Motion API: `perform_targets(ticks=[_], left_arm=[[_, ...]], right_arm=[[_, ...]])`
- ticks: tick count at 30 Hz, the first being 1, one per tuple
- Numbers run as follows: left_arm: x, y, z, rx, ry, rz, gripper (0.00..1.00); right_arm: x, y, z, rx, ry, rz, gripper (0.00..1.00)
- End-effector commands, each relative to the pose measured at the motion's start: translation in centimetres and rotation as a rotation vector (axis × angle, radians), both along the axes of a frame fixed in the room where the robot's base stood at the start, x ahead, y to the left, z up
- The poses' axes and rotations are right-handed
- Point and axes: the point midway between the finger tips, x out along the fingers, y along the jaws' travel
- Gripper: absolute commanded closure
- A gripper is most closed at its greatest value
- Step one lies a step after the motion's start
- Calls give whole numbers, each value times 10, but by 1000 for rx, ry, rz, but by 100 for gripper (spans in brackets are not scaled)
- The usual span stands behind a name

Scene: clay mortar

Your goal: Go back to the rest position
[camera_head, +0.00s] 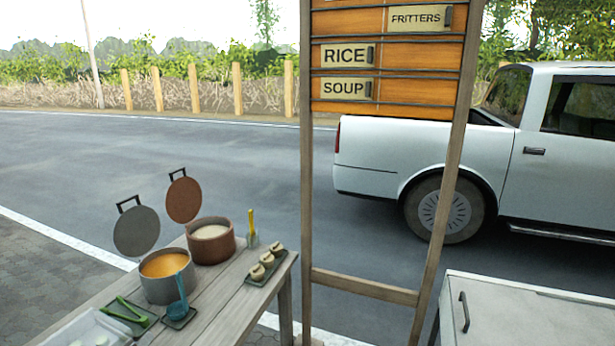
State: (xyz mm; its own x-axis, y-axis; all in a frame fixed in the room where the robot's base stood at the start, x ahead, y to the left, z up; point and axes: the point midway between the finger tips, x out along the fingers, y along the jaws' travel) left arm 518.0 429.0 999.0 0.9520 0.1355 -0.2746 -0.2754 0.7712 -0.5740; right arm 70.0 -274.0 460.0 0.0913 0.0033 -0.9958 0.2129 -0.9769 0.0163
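Neither of my grippers nor my arms shows in the head view. A wooden table (222,305) stands at the lower left. On it are a grey pot (160,288) with orange soup and a brown pot (212,250) with pale contents. A grey lid (136,231) and a brown lid (184,200) show upright behind the pots. A blue ladle (181,296) rests on a small dark tray. Green tongs (127,313) lie on another dark tray.
A wooden-framed menu board (345,100) reads fritters, rice and soup, right of the table. A dark tray (266,270) holds several small pale items. A white cabinet (500,312) stands at lower right. A white pickup truck (380,155) is on the road behind.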

Motion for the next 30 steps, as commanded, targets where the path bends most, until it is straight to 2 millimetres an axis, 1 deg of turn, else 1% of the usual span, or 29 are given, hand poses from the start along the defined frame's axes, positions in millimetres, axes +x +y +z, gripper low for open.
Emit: perform_targets(ticks=[1,5,8,9,11,12,15,21,28,30], left_arm=[[-10,-9,-12,-93,30,28,70],[-41,-37,-46,-396,125,151,70],[-77,-67,-75,-694,219,311,70],[-95,-80,-86,-825,260,398,70],[-122,-99,-99,-1009,311,541,70],[-139,-111,-105,-1115,337,635,70],[-172,-131,-115,-1309,379,842,70],[-225,-160,-122,-1551,404,1198,70],[-274,-186,-120,-1718,374,1563,70],[-268,-185,-149,-1709,376,1571,70]], right_arm=[[0,0,0,0,1,0,65],[0,0,0,0,0,0,65],[0,0,0,0,0,0,65],[0,0,0,0,0,0,65],[0,0,0,0,0,0,65],[0,0,0,0,0,0,65],[0,0,0,0,0,0,65],[0,0,0,0,0,0,65],[0,0,0,0,0,0,65],[0,0,-10,-1,0,0,65]])
